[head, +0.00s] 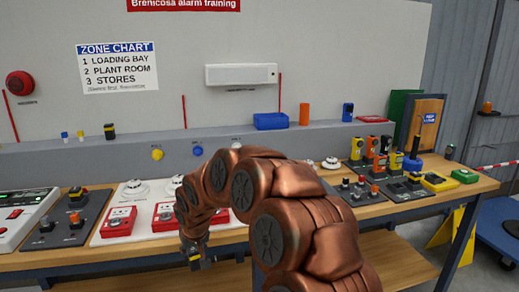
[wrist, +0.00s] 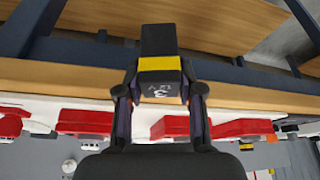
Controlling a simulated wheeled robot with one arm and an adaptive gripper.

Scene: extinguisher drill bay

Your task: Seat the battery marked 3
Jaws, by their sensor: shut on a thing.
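My gripper (wrist: 160,95) is shut on a dark block-shaped battery (wrist: 160,66) with a yellow band, its fingers on either side. A white mark that looks like a 3 shows on its near face, upside down in the wrist view. In the head view my gripper (head: 197,246) hangs low in front of the bench's front edge, with the battery (head: 195,258) small at its tip. I cannot tell which slot fits the battery. Part of the bench behind is hidden by my arm.
The bench (head: 130,258) carries red call-point boxes (head: 119,221) on a white panel, dark panels with knobs (head: 58,230) at left, and several yellow and orange devices (head: 386,150) at right. A lower wooden shelf (head: 400,246) lies below. A yellow stand (head: 448,228) is at right.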

